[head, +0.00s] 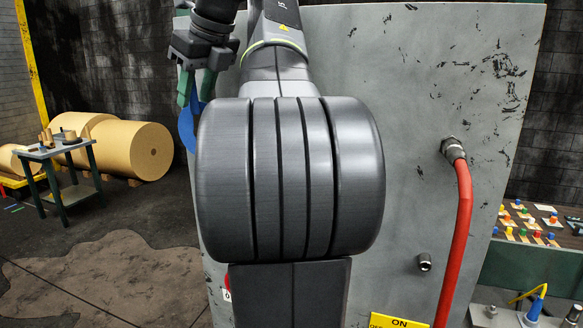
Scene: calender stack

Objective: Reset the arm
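My gripper (194,98) hangs at the upper left of the head view, dark with green fingers pointing down. A blue piece (187,128) shows at and below the fingers. I cannot tell whether it is held, part of the fingers, or behind them. My own large grey arm joint fills the middle of the view and hides what is right of the fingertips. The finger opening is not clear to see.
A grey scuffed panel (420,120) stands close behind my arm, with a red hose (463,230) and a yellow ON sign (398,321). Left are paper rolls (132,150) and a small table (60,149). A board of coloured parts (540,226) is at right.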

